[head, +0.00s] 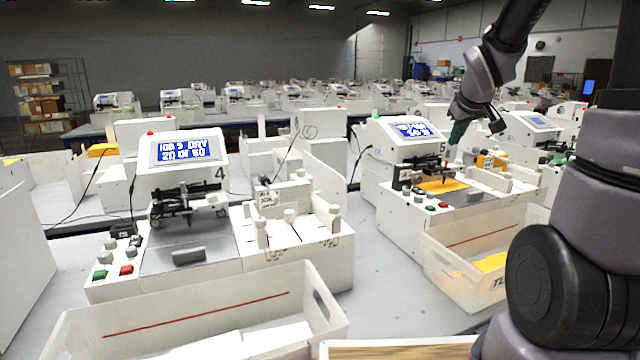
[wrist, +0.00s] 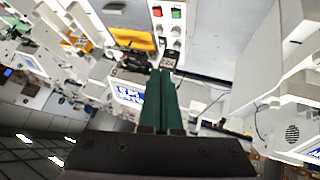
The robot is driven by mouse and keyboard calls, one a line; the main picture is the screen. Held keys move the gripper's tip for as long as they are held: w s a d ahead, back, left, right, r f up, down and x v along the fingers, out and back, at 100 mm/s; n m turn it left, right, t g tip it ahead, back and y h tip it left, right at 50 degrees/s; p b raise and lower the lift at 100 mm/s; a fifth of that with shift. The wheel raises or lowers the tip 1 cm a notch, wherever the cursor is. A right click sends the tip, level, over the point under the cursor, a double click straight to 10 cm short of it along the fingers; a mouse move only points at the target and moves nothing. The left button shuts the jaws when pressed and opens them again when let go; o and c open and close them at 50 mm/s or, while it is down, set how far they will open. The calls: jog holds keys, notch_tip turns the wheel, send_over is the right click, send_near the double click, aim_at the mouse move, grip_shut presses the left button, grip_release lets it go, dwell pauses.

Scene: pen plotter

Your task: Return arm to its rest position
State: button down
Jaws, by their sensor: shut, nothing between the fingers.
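My arm reaches in from the right side of the head view and bends down at the upper right. My gripper (head: 456,136) has green fingers and hangs in the air around plotter 5 (head: 405,222). In the wrist view the green fingers of my gripper (wrist: 159,82) lie side by side, shut, with nothing between them. In the wrist view, plotter 5's orange sheet (wrist: 133,38) and its red and green buttons show beyond the fingertips. I cannot tell the exact gap between the fingertips and the machine.
Plotter 4 (head: 190,240) stands at the left with a lit screen. White bins (head: 200,318) and (head: 470,250) stand in front of the machines; the right one holds orange sheets. More machines fill the tables behind. The grey tabletop (head: 385,290) is bare between the two plotters.

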jog(key=s+a+r+m+y, duration=0.1)
jog(key=s+a+r+m, duration=0.2)
jog(key=s, duration=0.9)
jog(key=s+a+r+m+g+y, duration=0.1)
jog(key=s+a+r+m+y, duration=0.1)
jog(key=s+a+r+m, duration=0.2)
jog(key=s+a+r, duration=0.1)
jog(key=s+a, duration=0.2)
jog(key=s, duration=0.5)
jog(key=shift+y, duration=0.3)
